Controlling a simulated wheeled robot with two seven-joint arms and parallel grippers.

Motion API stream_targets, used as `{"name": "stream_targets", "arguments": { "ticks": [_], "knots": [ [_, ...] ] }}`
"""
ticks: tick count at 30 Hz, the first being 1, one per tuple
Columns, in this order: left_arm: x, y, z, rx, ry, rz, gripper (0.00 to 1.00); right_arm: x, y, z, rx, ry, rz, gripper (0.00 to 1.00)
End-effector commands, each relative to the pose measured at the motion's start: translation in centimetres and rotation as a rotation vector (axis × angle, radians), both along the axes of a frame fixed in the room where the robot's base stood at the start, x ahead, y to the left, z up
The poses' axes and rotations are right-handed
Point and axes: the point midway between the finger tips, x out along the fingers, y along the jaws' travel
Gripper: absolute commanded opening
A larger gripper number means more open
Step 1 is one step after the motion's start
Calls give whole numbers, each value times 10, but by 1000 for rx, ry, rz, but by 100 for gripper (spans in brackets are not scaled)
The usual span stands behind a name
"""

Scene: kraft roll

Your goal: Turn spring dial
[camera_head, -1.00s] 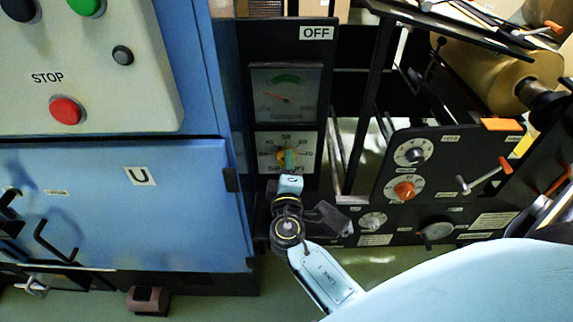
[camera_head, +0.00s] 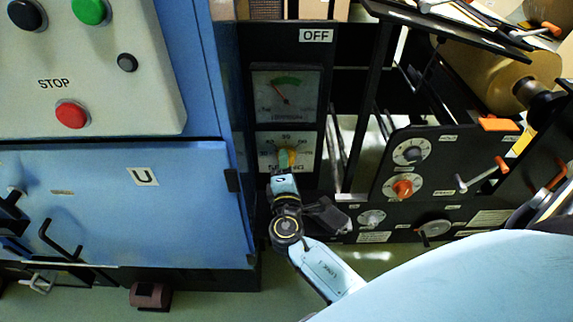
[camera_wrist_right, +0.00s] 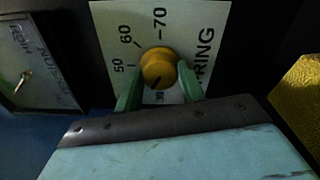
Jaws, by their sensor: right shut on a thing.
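The spring dial is a yellow knob (camera_wrist_right: 158,66) on a white scale plate (camera_wrist_right: 208,18), with 50, 60, 70 and part of the word SPRING readable in the wrist view. A dark mark shows on the knob's near side. My right gripper (camera_wrist_right: 159,84) has its green fingers on either side of the knob, shut on it. In the head view my right gripper (camera_head: 283,160) reaches up to the knob (camera_head: 292,157) and partly covers it and the plate.
A gauge (camera_head: 285,96) with a green band sits just above the dial, its needle tilted up and left. A blue cabinet (camera_head: 120,205) with a STOP button (camera_head: 71,114) stands left. A black panel with an orange knob (camera_head: 403,188) stands right.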

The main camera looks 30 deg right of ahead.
Motion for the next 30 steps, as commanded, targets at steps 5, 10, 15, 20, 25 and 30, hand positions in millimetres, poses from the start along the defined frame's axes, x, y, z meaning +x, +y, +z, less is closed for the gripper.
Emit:
{"name": "stream_targets", "arguments": {
  "ticks": [5,10,15,20,25,30],
  "knots": [
    [0,0,0,0,0,0,43,0,1,0,0,1,3,16],
    [0,0,0,0,-1,-1,43,0,1,0,1,0,3,52],
    [0,0,0,0,-1,-1,43,0,1,0,1,0,2,61],
    [0,0,0,0,-1,-1,43,0,0,0,2,-1,1,61],
    [1,0,1,-1,-5,-1,43,-11,7,-1,2,2,1,61],
    [0,2,-6,3,3,0,43,-40,25,0,2,3,2,61]
  ]
}}
